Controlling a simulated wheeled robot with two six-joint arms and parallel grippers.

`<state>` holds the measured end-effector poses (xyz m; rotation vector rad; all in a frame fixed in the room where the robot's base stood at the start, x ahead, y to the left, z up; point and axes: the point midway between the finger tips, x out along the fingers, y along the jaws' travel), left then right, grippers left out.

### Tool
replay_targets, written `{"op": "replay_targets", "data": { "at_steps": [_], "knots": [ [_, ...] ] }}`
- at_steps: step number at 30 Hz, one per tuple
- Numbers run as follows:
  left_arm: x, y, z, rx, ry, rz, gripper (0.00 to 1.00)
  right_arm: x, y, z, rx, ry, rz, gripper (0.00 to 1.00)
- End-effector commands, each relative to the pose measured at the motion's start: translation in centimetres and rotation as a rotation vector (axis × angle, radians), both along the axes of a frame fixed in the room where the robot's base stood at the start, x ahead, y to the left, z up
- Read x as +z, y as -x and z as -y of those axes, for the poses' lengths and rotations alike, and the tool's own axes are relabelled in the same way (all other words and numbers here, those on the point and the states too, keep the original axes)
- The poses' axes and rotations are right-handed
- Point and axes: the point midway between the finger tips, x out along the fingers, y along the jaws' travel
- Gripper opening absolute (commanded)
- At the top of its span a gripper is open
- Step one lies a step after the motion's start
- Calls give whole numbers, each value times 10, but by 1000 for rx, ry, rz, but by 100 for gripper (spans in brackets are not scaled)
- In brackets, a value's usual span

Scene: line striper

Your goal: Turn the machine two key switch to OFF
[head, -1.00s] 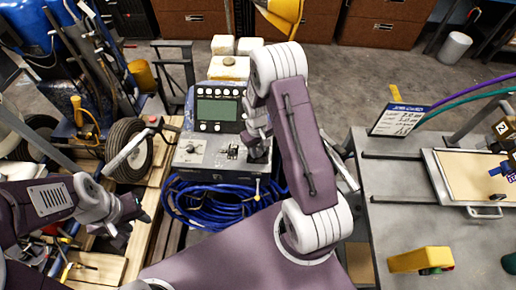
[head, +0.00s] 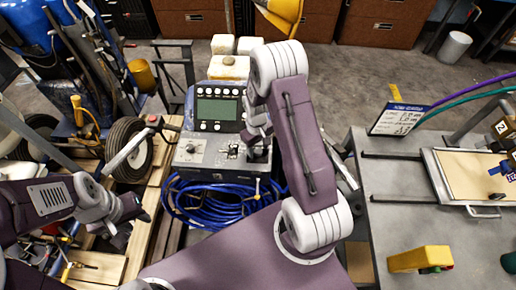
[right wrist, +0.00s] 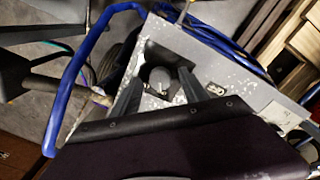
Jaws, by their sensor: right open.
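A grey machine with a screen (head: 217,109) and a row of round buttons stands ahead of me; no label tells me which machine it is. Its lower panel (head: 207,160) carries a knob (head: 190,148) and a small switch-like fitting (head: 229,151). My right gripper (head: 258,152) is open at the panel's right end and hides what lies under it. In the right wrist view, a round grey fitting (right wrist: 158,79) shows between the open fingers; I cannot tell whether they touch it, nor the key's position. My left gripper (head: 132,210) hangs at the lower left; its jaws are unclear.
Coiled blue hose (head: 215,203) lies below the panel. A wheel (head: 128,150) and wooden pallet boards are at left. A grey table (head: 385,215) with a yellow box (head: 420,259) and a sign (head: 399,119) stands at right.

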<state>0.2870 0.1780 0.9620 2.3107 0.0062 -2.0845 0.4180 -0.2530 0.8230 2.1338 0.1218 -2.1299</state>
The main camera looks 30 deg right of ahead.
Motion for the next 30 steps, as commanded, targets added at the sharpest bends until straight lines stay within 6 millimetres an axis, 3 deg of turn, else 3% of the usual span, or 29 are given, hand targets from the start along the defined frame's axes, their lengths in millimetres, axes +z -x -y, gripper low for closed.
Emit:
{"op": "replay_targets", "data": {
  "at_steps": [6, 12, 30],
  "knots": [
    [1, 0, 0, 0, 0, 0, 36, 48, -1, -1, 1, 1, 7, 52],
    [2, 0, 0, 0, 0, 0, 36, 80, 0, -2, 1, 0, 5, 52],
    [2, 0, 0, 0, 0, 0, 36, 87, -1, -5, 6, 0, 5, 52]
  ]
}}
